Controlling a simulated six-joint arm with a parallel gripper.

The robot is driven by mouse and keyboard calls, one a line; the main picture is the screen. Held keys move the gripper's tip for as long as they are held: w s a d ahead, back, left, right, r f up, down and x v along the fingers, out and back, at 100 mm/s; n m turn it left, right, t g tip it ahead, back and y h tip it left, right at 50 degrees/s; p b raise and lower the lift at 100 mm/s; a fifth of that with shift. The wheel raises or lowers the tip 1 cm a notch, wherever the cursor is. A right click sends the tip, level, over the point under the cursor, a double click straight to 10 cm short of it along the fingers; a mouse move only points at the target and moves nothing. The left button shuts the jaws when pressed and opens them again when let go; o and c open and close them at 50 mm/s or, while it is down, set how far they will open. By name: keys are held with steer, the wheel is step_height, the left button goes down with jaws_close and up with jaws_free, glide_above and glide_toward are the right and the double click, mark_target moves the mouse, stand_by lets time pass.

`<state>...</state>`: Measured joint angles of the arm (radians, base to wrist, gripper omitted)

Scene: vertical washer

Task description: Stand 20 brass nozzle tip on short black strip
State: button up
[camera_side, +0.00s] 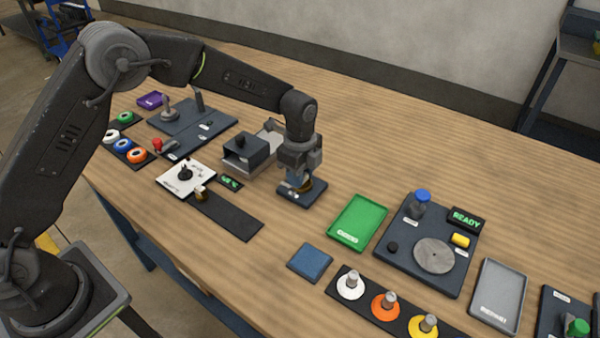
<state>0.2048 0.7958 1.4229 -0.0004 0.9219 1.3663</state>
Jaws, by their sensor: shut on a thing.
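My gripper (301,178) points down over a small dark blue block (313,196) near the table's middle. It is shut on a small brass-coloured piece, mostly hidden between the fingers, low at the block. I cannot tell whether the piece touches the block. A short black strip (235,217) lies to the left and nearer the front edge, its right part bare. A small brass-coloured piece (201,194) stands at its left end.
A grey machine (245,152) stands left of my gripper. A white plate (186,176) adjoins the strip. A green tray (358,222), blue pad (310,262) and dark station (405,268) with a blue-capped bottle lie right. Bare wood lies between strip and blue pad.

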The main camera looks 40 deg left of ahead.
steer(key=shift+c, duration=1.1)
steer(key=shift+r, duration=0.25)
steer(key=shift+r, duration=1.8)
